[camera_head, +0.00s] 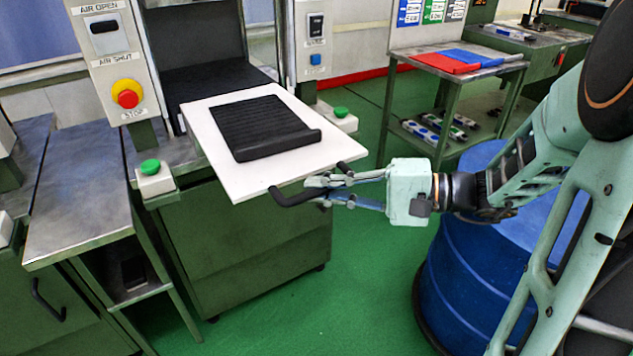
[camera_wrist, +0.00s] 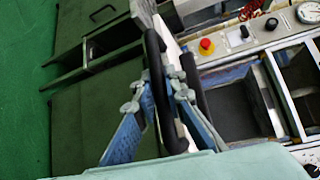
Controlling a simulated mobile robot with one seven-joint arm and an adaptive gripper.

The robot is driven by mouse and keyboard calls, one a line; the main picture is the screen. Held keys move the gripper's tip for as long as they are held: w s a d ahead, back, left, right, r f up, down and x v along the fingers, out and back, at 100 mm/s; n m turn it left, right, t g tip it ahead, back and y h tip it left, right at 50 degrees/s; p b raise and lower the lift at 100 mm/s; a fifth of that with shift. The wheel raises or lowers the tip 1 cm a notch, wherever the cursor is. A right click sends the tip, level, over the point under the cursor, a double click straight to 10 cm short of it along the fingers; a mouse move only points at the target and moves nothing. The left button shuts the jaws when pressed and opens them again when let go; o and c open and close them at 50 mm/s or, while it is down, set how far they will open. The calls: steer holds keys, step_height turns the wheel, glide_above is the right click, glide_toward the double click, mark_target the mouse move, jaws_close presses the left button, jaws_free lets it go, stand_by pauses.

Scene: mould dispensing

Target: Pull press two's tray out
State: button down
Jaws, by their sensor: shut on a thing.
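Press two's tray (camera_head: 215,150) is a white plate that juts out of the press toward the front right. A black ribbed mould (camera_head: 265,128) lies on it. A black bar handle (camera_head: 295,196) runs along the tray's front edge. My gripper (camera_head: 328,190) is shut on the handle near its right part. In the wrist view the handle (camera_wrist: 160,90) passes between the blue finger pads of my gripper (camera_wrist: 158,105). The tray's far end is at the dark press opening (camera_head: 205,85).
Green buttons (camera_head: 150,168) stand on both sides of the tray, and a red stop button (camera_head: 127,93) is on the left panel. A blue drum (camera_head: 480,255) stands below my arm. A side table (camera_head: 440,62) holds red and blue items. Green floor (camera_head: 350,290) is clear in front.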

steer(key=shift+s+d, duration=0.1)
steer(key=shift+s, duration=0.1)
steer(key=c, duration=2)
jaws_free()
steer(key=shift+o, duration=0.2)
steer(key=v, duration=1.2)
